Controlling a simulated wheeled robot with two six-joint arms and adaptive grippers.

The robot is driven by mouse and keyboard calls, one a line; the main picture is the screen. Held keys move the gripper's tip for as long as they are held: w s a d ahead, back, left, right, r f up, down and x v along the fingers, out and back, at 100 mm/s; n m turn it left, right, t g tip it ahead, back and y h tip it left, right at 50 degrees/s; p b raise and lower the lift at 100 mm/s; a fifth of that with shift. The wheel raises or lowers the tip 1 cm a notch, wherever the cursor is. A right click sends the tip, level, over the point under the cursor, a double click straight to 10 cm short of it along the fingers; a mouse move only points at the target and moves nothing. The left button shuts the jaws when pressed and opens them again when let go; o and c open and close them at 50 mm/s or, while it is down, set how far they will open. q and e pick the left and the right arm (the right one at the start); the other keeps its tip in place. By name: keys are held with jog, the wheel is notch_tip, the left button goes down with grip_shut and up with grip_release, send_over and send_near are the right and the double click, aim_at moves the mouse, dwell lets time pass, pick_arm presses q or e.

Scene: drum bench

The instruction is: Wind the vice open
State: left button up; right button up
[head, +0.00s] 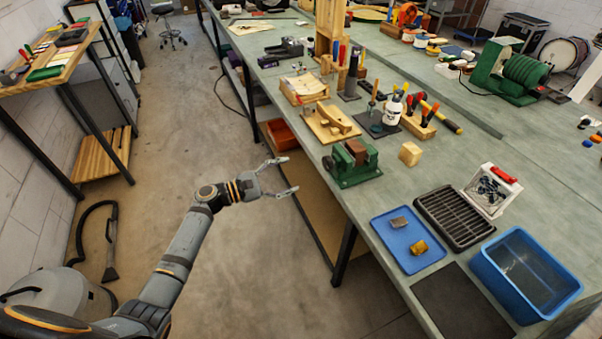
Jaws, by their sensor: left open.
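A small green vice (352,163) stands near the left edge of the long grey-green workbench. A brown block shows at its top, between or on the jaws; I cannot tell which. Its handle is too small to make out. My left gripper (294,175) is open and empty. It is in the air to the left of the vice, beyond the bench edge, its fingers pointing right toward the vice and apart from it. My right gripper is not in view.
A wooden jig (330,123) and a pale wooden block (410,154) stand close to the vice. A blue mat (396,246), black rack (455,217) and blue bin (525,274) lie nearer me.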

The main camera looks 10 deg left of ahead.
aim_at(325, 165)
pick_arm(q)
jog(key=w+d+m+b, duration=0.2)
jog(key=d+m+b, duration=0.1)
jog(key=m, duration=0.6)
jog(key=w+d+m+b, duration=0.2)
jog(key=d+m+b, duration=0.1)
jog(key=m, duration=0.7)
jog(key=w+d+m+b, duration=0.3)
jog(key=m+b, duration=0.1)
jog(key=m, duration=0.5)
jog(key=shift+d+f+m, duration=0.25)
jog(key=shift+d+m, duration=0.05)
jog(key=shift+m, duration=0.1)
jog(key=shift+w+d+f, duration=0.1)
jog(key=shift+w+d, duration=0.1)
jog(key=shift+d, duration=0.1)
jog(key=c, duration=1.2)
